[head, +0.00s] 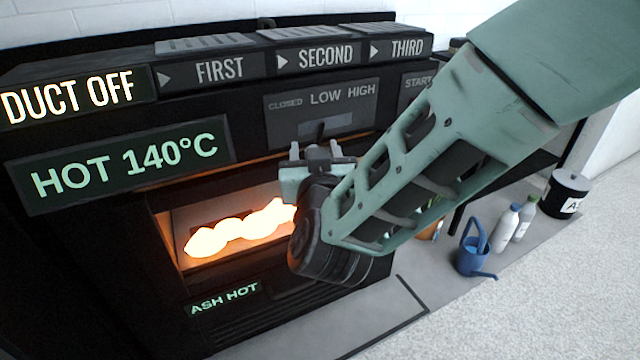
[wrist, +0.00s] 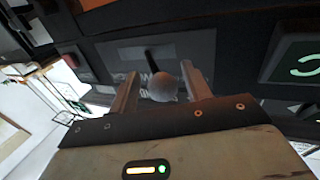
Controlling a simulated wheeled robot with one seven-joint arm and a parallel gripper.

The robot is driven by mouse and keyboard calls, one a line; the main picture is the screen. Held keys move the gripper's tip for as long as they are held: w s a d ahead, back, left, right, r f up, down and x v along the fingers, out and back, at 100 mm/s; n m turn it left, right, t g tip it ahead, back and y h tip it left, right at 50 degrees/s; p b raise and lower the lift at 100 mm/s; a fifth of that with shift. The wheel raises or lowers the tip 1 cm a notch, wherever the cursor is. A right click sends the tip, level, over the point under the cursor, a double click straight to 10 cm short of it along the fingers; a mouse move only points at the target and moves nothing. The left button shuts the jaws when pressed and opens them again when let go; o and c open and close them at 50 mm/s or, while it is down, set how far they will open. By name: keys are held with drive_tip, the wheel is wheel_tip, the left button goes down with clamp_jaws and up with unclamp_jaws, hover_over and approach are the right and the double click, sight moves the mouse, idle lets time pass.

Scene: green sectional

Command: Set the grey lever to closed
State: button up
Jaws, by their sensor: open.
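The lever's round grey knob (wrist: 163,88) sits on a dark stem in the wrist view, between the two fingers of my gripper (wrist: 158,92). The knob looks nearer the right finger; I cannot tell whether they touch. My gripper (head: 317,155) is open, in front of the lever panel (head: 285,128) in the head view. The panel is marked CLOSED, LOW and HIGH from left to right, with a slot below the words. In the head view my gripper largely hides the lever, so its exact setting is unclear.
The stove's glowing opening (head: 240,232) lies just below and left of my gripper. A display (head: 125,165) reads HOT 140°C, and another (head: 75,100) reads DUCT OFF. A blue watering can (head: 473,258), bottles (head: 510,222) and a dark canister (head: 565,193) stand at right.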

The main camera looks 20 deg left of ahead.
drive_tip(key=p+v, duration=0.3)
drive_tip(key=v, duration=1.3)
drive_tip(key=shift+w, duration=0.1)
drive_tip(key=s+d+f+n+g+h, duration=0.1)
drive_tip(key=s+d+g+h, duration=0.25)
drive_tip(key=d+g, duration=0.65)
drive_tip(key=s+d+n+g+h, duration=0.25)
drive_tip(key=s+d+g, duration=0.35)
drive_tip(key=d, duration=0.9)
wheel_tip(320, 180, up, 35)
drive_tip(key=p, duration=3.5)
drive_tip(key=shift+w+a+m+g, duration=0.2)
drive_tip(key=shift+w+m+g, duration=0.1)
drive_tip(key=shift+w+m, duration=0.05)
drive_tip(key=shift+f, duration=0.3)
